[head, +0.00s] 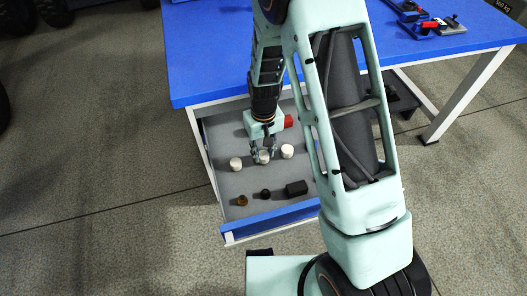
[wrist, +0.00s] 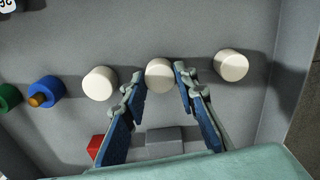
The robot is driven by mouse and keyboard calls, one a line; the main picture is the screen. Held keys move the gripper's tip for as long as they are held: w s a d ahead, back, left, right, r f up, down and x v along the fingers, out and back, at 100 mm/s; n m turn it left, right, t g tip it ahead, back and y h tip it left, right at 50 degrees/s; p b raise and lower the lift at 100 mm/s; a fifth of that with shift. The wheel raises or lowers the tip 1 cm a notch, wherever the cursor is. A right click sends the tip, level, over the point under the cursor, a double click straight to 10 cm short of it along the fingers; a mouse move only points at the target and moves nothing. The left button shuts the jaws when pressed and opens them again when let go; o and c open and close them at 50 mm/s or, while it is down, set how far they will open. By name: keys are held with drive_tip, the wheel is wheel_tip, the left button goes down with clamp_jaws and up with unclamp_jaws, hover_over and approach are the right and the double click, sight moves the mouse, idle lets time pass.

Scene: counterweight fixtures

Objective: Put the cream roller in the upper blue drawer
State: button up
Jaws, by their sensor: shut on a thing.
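A blue-fronted drawer (head: 270,219) stands pulled out under the blue table, its grey floor showing. Three cream rollers sit in a row inside it: a left one (head: 236,164), a middle one (head: 264,158) and a right one (head: 287,151). My gripper (head: 263,153) reaches down into the drawer at the middle roller. In the wrist view, the fingers (wrist: 162,92) stand on both sides of the middle roller (wrist: 159,74), shut on it. The other two rollers stand apart from the fingers, one on each side (wrist: 99,83) (wrist: 232,65).
A brown piece (head: 241,200), a small black piece (head: 265,194) and a black block (head: 296,188) lie near the drawer front. A red block (head: 289,121) is behind my gripper. The wrist view shows blue (wrist: 46,90) and green (wrist: 8,97) pieces. My arm hides the drawer's right part.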

sight(264, 155)
drive_tip(key=shift+f, duration=0.15)
drive_tip(key=o, duration=1.2)
drive_tip(key=shift+c, duration=0.2)
wheel_tip(264, 155, up, 12)
drive_tip(key=p, duration=0.2)
drive_tip(key=shift+r, duration=0.25)
